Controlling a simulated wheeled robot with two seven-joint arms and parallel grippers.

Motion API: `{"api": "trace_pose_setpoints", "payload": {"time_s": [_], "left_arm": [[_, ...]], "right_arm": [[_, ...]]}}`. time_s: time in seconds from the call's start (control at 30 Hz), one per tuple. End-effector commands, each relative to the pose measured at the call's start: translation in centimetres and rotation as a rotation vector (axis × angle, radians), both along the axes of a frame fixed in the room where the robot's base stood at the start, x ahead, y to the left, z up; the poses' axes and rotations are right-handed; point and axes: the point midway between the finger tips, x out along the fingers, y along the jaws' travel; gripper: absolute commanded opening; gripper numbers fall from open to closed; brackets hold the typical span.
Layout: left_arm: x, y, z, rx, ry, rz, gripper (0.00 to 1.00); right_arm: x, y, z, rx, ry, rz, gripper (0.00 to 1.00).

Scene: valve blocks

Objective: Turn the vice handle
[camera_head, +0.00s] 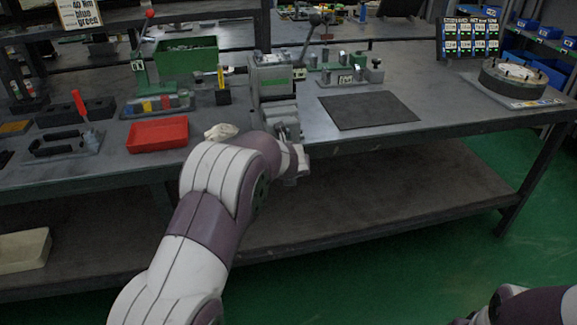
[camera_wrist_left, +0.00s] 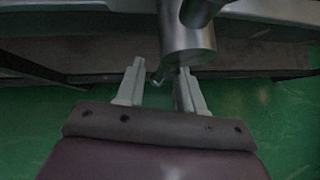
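The grey vice (camera_head: 272,82) stands at the front edge of the workbench, in the middle of the head view. Its screw end shows in the left wrist view as a thick metal cylinder (camera_wrist_left: 188,42). In the head view my left wrist hides most of the handle area. My right gripper is not in view.
A red tray (camera_head: 158,134) and a green bin (camera_head: 186,57) stand left of the vice. A dark mat (camera_head: 368,110) lies to its right, and a round flanged part (camera_head: 514,78) stands farther right. Below the bench top is a lower shelf (camera_head: 400,190).

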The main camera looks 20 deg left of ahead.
Motion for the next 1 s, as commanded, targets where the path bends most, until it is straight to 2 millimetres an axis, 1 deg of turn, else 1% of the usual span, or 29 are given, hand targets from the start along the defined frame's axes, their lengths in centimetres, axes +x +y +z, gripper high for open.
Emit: {"api": "trace_pose_setpoints", "payload": {"time_s": [0.03, 0.2, 0.3, 0.4, 0.57, 0.93, 1.0], "left_arm": [[-0.7, -0.3, 1.2, 0.001, -0.003, -0.002, 0.37], [-3.6, -1.4, 4.1, 0.000, -0.001, -0.001, 0.37], [-5.2, -2.0, 5.6, 0.000, -0.001, -0.001, 0.37], [-6.3, -2.4, 6.6, 0.000, 0.000, 0.000, 0.37], [-7.1, -2.6, 7.2, 0.000, 0.001, 0.001, 0.37], [-7.1, -2.6, 7.1, 0.000, 0.001, 0.001, 0.37], [-7.1, -2.6, 7.1, -0.020, -0.007, 0.021, 0.37]], "right_arm": [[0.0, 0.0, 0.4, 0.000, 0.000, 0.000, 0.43], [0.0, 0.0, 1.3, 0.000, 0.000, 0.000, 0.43], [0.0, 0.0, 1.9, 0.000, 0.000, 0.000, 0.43], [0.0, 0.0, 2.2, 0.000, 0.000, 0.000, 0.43], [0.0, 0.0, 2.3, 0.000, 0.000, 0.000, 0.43], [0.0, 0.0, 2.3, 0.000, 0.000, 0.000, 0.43], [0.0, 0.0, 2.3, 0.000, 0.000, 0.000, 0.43]]}}
